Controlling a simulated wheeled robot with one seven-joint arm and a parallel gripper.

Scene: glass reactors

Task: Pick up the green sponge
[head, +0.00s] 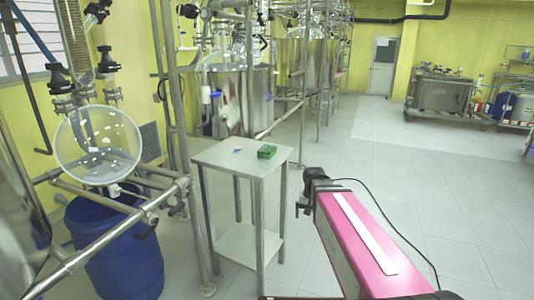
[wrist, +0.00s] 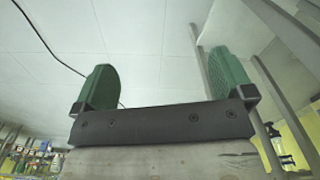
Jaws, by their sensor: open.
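The green sponge (head: 267,151) lies flat on the top of a small grey metal table (head: 222,156), near its right side. My gripper shows in the wrist view (wrist: 164,84) with its two green fingers wide apart and nothing between them. In the head view my pink arm comes in from the lower right, and its dark end is right of the table and apart from the sponge. The fingers cannot be made out there. The sponge is not seen in the wrist view.
A small blue item (head: 237,151) lies left of the sponge. A steel pipe frame (head: 178,110) with a round glass vessel (head: 98,145) and a blue barrel (head: 113,250) stand at left. Steel reactors (head: 305,60) stand behind. The floor at right is clear.

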